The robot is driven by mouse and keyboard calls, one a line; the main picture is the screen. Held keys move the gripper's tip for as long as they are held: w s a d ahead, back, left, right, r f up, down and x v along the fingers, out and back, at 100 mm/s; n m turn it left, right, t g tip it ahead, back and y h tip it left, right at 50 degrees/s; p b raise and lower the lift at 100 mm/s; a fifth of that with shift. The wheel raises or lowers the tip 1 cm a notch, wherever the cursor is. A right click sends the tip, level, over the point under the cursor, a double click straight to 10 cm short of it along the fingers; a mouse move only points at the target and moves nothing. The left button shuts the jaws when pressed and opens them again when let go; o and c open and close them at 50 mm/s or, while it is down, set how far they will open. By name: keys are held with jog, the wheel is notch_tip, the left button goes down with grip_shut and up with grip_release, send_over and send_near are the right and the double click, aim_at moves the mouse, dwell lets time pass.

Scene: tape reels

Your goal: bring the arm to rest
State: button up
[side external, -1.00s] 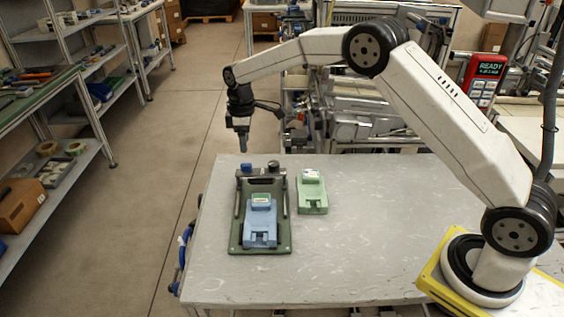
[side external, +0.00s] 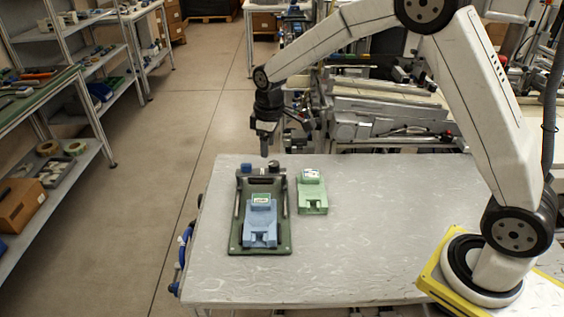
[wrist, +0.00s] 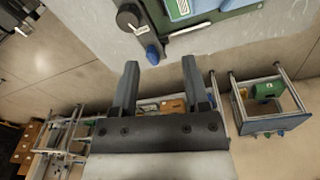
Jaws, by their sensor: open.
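My gripper (side external: 264,150) hangs above the far edge of the table, past the back of the dark green fixture (side external: 236,236). In the wrist view my gripper (wrist: 160,72) shows two dark fingers spread apart with nothing between them. A blue block-like part (side external: 259,226) with a green-and-white top piece lies in the fixture. A green part (side external: 312,196) of similar shape lies on the table to the right of the fixture, apart from it.
The grey table (side external: 380,250) has wide clear room to the right and front. A blue knob (side external: 246,168) and a black knob (side external: 273,166) stand at the fixture's back. Machinery (side external: 385,110) stands behind the table, and shelving (side external: 60,150) is at the left.

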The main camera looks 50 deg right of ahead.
jog(key=s+d+f+m+t, duration=0.1)
jog(key=s+m, duration=0.5)
jog(key=s, duration=1.6)
jog(key=shift+s+d+t, duration=0.15)
jog(key=shift+s+t, duration=0.1)
jog(key=shift+t, duration=0.05)
jog(key=shift+o, duration=0.2)
